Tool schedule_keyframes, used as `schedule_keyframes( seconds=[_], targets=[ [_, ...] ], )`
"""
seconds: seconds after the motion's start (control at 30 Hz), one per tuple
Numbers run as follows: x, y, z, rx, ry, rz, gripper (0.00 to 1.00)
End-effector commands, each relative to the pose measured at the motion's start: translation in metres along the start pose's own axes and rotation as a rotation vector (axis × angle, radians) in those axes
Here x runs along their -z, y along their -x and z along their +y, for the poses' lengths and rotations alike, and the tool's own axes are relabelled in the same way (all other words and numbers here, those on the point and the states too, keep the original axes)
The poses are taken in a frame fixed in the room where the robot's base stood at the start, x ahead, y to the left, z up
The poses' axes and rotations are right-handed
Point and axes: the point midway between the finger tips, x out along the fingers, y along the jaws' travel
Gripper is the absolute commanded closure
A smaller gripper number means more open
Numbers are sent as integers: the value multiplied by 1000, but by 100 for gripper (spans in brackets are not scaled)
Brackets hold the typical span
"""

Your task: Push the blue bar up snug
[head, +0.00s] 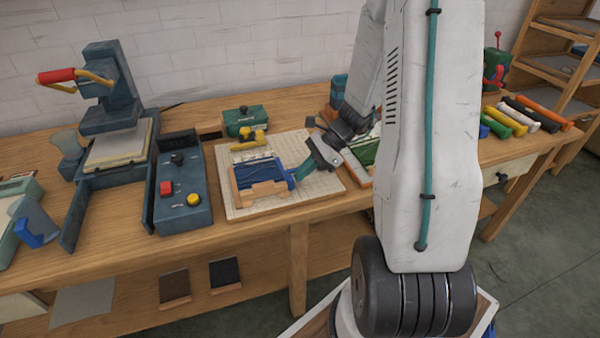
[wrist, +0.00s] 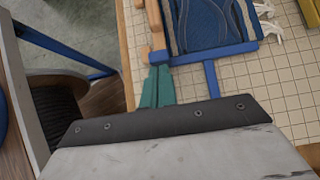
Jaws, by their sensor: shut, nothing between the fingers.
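The blue bar (wrist: 228,52) is T-shaped, with a stem pointing away from a blue patterned panel (wrist: 212,22). Its crossbar lies along the panel's edge; I cannot tell whether a thin gap is left. In the head view the bar (head: 290,179) is at the right side of the panel (head: 258,173), on a pale gridded board (head: 328,184). A wooden stop (head: 262,195) lies along the panel's front side. My gripper (wrist: 160,72) has its teal fingers together and empty. The tips are at the bar's left end in the wrist view, touching or nearly so. In the head view my gripper (head: 298,176) is partly hidden.
A yellow tool (head: 250,139) lies on the board behind the panel. A green box (head: 245,121) stands behind it. A control box (head: 182,185) with red and yellow buttons and a press (head: 110,110) stand left. Coloured rolls (head: 520,115) lie right.

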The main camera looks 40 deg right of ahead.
Motion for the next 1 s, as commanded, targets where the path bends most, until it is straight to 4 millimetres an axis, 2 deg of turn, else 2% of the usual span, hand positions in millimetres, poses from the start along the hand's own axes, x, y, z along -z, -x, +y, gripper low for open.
schedule_keyframes(
  seconds=[0.37, 0.57, 0.67, 0.8, 1.0],
  targets=[
    [1, 1, 0, 2, -4, -3, 100],
    [12, 12, -2, -2, 0, -3, 100],
    [23, 22, -5, -6, 7, -1, 100],
    [21, 58, -6, -4, 11, 1, 100],
    [22, 98, -5, -5, 7, 0, 100]
  ],
)
